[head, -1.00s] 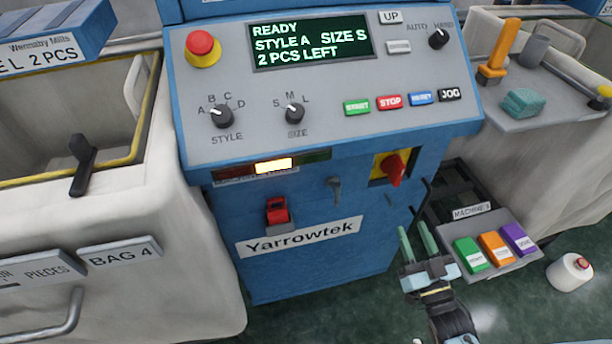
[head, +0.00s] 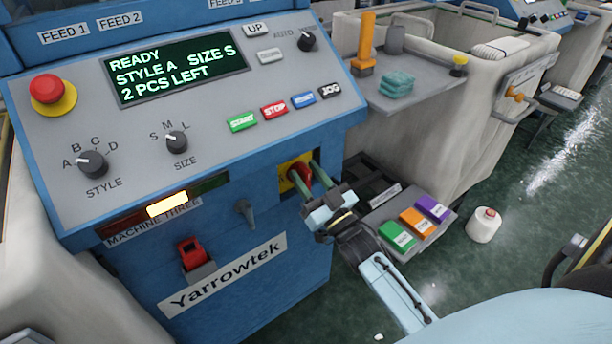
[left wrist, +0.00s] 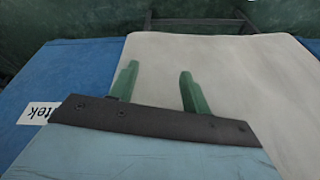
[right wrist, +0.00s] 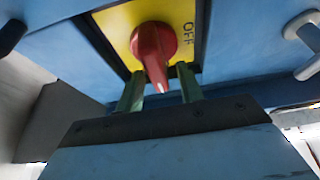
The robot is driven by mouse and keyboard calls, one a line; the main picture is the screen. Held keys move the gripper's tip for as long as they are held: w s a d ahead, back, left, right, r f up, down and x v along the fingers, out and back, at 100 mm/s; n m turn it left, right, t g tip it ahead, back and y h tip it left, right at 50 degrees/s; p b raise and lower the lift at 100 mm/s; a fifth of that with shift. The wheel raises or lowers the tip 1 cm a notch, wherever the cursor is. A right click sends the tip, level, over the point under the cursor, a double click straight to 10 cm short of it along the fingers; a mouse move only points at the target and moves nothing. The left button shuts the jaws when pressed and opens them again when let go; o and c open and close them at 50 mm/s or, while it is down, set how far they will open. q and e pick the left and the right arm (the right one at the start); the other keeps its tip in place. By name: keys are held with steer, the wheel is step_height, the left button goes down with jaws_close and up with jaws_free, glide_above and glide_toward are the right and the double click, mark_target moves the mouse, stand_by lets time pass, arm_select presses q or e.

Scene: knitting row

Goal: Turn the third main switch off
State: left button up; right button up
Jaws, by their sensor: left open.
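The main switch (head: 301,173) is a red rotary knob on a yellow plate, on the right of the blue machine's front. In the right wrist view the knob (right wrist: 154,48) points towards the gripper, and "OFF" is printed to its right. My right gripper (head: 308,178) is at the switch. Its fingers (right wrist: 160,88) stand apart on either side of the knob's lower end, with gaps visible. My left gripper (left wrist: 157,82) is open and empty, over a pale cover beside a blue machine side. It is not in the head view.
The panel screen (head: 178,68) reads READY, STYLE A, SIZE S, 2 PCS LEFT. An amber lamp (head: 167,205) is lit. A red switch (head: 192,253) and a grey lever (head: 244,212) are left of the main switch. A tray with coloured boxes (head: 414,222) and a white cone (head: 484,225) stand to the right.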

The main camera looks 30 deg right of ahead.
arm_select(q)
steer(key=shift+r, duration=0.2)
arm_select(e)
steer(key=shift+w+r, duration=0.15)
steer(key=shift+w, duration=0.25)
steer(key=shift+c, duration=0.3)
steer(key=c, duration=0.7)
jaws_close()
